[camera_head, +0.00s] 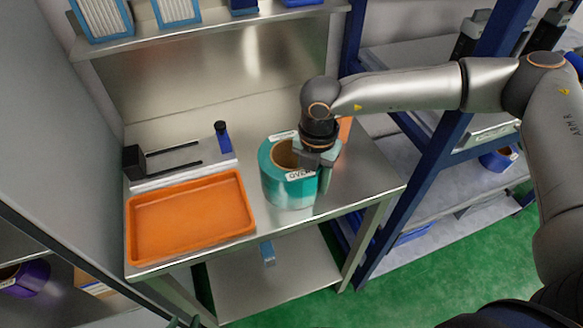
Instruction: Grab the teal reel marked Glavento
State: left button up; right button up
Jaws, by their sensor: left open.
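The teal reel (285,190) stands upright at the right part of the steel table, with a brown core and white labels on its top and side. The lettering is partly covered and hard to read. My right gripper (314,172) points down at the reel's right side. One finger lies against the outside of its wall, and the other is mostly hidden at the core side; the jaws look shut on the wall. Whether the reel's base touches the table is hard to tell. Only the tips of my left gripper (184,322) show at the bottom edge, open and away from the reel.
An empty orange tray (190,258) lies left of the reel on the table (262,232). Behind it is a fixture (185,172) with two dark rods and a blue clamp (222,138). An orange item (345,129) is behind my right gripper. A blue rack (440,150) stands right.

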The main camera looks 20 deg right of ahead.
grip_shut()
dwell(1.0)
jog(key=shift+w+r, duration=0.15)
jog(key=shift+r, duration=0.05)
